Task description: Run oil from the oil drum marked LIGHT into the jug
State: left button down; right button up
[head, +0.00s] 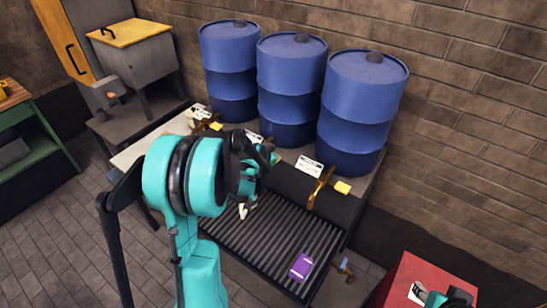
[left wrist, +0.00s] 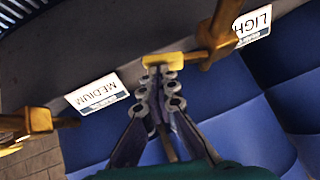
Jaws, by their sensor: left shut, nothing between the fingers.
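In the left wrist view a tap (left wrist: 215,40) with a yellow handle (left wrist: 163,60) stands by the LIGHT label (left wrist: 252,22). My left gripper (left wrist: 158,78) is shut and empty, its fingertips at that handle; I cannot tell if they touch. A second tap (left wrist: 38,120) is beside the MEDIUM label (left wrist: 97,93). In the head view the left gripper (head: 268,154) is in front of the middle blue drum (head: 290,88), partly hidden by my arm. Labels there are too small to read. I cannot make out the jug. My right gripper (head: 428,293) is partly visible at the bottom right.
A left blue drum (head: 230,70) and a right one (head: 362,110) stand along the brick wall. A ribbed grating (head: 275,240) lies in front, with a purple item (head: 302,267) on it. A red cabinet (head: 400,280) is at the bottom right.

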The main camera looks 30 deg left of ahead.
pick_arm(q)
jog(key=shift+r+p, duration=0.4)
jog(key=shift+r, duration=0.3)
jog(key=s+r+p, duration=0.4)
jog(key=s+r, duration=0.3)
jog(key=r, duration=0.4)
jog(key=shift+d, duration=0.15)
jog(key=shift+s, duration=0.1)
